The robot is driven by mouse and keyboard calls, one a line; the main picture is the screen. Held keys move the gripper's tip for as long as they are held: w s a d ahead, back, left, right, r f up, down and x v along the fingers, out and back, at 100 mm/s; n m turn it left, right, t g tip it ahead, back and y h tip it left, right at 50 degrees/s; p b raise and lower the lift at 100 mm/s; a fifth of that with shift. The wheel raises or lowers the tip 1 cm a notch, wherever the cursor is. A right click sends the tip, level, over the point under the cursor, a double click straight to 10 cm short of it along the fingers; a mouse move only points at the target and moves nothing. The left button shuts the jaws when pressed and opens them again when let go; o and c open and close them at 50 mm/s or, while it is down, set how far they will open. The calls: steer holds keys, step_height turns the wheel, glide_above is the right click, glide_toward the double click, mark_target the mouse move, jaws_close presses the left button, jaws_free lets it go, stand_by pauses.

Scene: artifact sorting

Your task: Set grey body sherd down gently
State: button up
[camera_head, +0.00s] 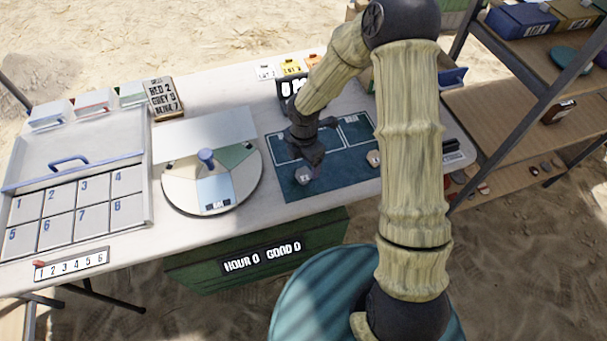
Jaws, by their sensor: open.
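My gripper (310,168) points down over the dark blue mat (330,180) at the right part of the table. It is open. A small grey piece (303,178), which looks like the grey body sherd, lies at the mat's left part, right under the fingertips. I cannot tell whether the fingers touch it, and the gripper hides part of it. A small tan piece (374,158) lies farther right on the mat, beside my arm.
A round sectioned turntable (172,190) with a blue knob stands left of the mat. A numbered tray (148,200) with a blue handle is at far left. A tally sign (162,98) and small boxes line the back. Shelves (520,110) stand at right.

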mark_target(303, 174)
step_height(303, 174, down, 4)
steer(key=shift+s+a+f, duration=0.1)
stand_by(0.5)
steer(key=c, duration=1)
